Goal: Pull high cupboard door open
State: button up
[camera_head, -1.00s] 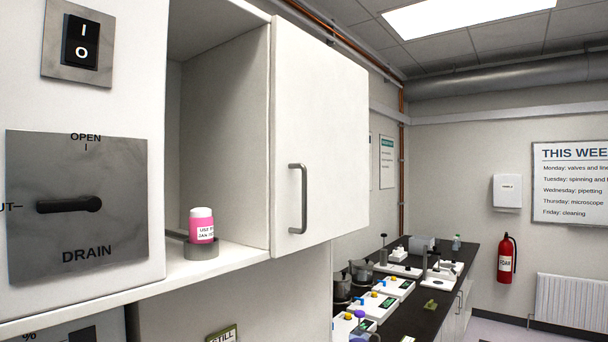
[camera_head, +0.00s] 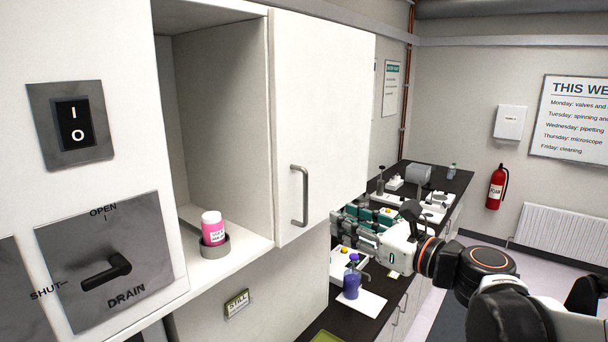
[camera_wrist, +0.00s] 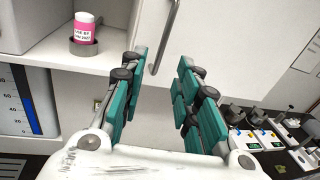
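The high cupboard door (camera_head: 325,110) is a white panel that looks flush with the cupboard front, so it appears shut. Its grey vertical bar handle (camera_head: 304,196) is near the door's left edge. In the wrist view the handle (camera_wrist: 164,38) lies ahead of my gripper, its lower end in line with the gap between the fingers. My gripper (camera_head: 345,218) has green-padded fingers, spread open and empty. In the head view it is right of and below the handle, apart from it. The fingers also show in the wrist view (camera_wrist: 162,64).
Left of the door is an open shelf (camera_head: 250,248) with a pink bottle (camera_head: 213,228) in a grey ring holder (camera_head: 211,248). A drain lever (camera_head: 108,270) and a switch (camera_head: 75,123) are further left. Below stands a dark bench (camera_head: 330,318) with a purple bottle (camera_head: 351,284).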

jog(key=r, duration=0.1)
jog(key=b, duration=0.2)
send_over(305, 221)
jog(key=shift+w+m, duration=0.3)
jog(key=shift+m, duration=0.1)
jog(key=shift+c, duration=0.5)
grip_shut()
